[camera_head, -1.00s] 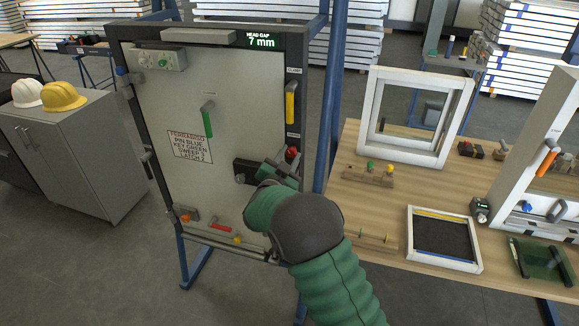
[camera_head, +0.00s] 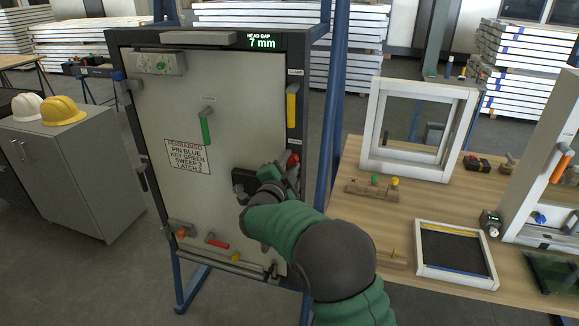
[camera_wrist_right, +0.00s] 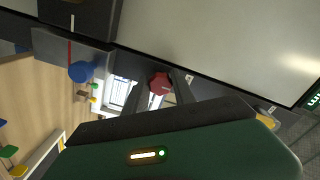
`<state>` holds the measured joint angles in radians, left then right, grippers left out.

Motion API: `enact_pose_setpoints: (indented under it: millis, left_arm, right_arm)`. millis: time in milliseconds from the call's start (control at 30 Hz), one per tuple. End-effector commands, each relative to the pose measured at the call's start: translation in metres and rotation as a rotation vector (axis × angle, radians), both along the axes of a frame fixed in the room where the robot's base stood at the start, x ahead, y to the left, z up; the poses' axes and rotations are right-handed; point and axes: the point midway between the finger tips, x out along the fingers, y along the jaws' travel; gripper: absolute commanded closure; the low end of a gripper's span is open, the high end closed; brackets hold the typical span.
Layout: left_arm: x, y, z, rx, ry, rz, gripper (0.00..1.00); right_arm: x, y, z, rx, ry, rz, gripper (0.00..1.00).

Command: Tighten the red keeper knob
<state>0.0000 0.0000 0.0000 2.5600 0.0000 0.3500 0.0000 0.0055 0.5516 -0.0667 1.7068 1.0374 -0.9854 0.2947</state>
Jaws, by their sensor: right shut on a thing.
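The red keeper knob (camera_head: 293,159) sits on the right-hand frame of the upright panel (camera_head: 190,120), beside the dark latch box (camera_head: 244,182). My right gripper (camera_head: 289,167) is at the knob, with its hand covering part of the latch area. In the right wrist view the red knob (camera_wrist_right: 160,83) shows between the two dark fingers of my right gripper (camera_wrist_right: 159,90), which is shut on it. The head gap display (camera_head: 262,41) reads 7 mm. My left gripper is out of view.
A green handle (camera_head: 206,126) and a yellow clamp handle (camera_head: 291,105) stick out from the panel. Orange and red parts (camera_head: 217,241) sit along its bottom. A wooden bench (camera_head: 400,215) with frames and small parts stands at right.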

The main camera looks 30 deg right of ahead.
Motion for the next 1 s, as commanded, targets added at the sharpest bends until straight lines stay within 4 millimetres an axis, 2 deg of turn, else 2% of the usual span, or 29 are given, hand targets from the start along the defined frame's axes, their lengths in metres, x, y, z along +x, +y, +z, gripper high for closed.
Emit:
enact_pose_setpoints:
  millis: [33,300,333,500,833,1000]
  left_arm:
    - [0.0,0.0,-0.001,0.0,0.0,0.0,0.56]
    - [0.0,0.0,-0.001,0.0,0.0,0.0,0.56]
    - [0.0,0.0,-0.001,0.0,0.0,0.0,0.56]
    - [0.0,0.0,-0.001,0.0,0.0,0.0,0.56]
    - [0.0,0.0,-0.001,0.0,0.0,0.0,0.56]
    - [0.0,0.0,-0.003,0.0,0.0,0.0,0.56]
  right_arm:
    - [-0.001,0.001,-0.009,0.01,0.012,0.002,1.0]
    - [-0.001,0.001,-0.008,0.01,0.013,0.001,1.0]
    - [-0.001,0.001,-0.008,0.01,0.013,0.001,0.68]
    - [-0.001,0.001,-0.006,0.007,0.01,0.0,0.47]
    - [-0.002,0.003,-0.003,0.003,0.004,0.0,0.47]
    - [-0.021,0.025,-0.003,0.003,0.005,0.003,0.47]
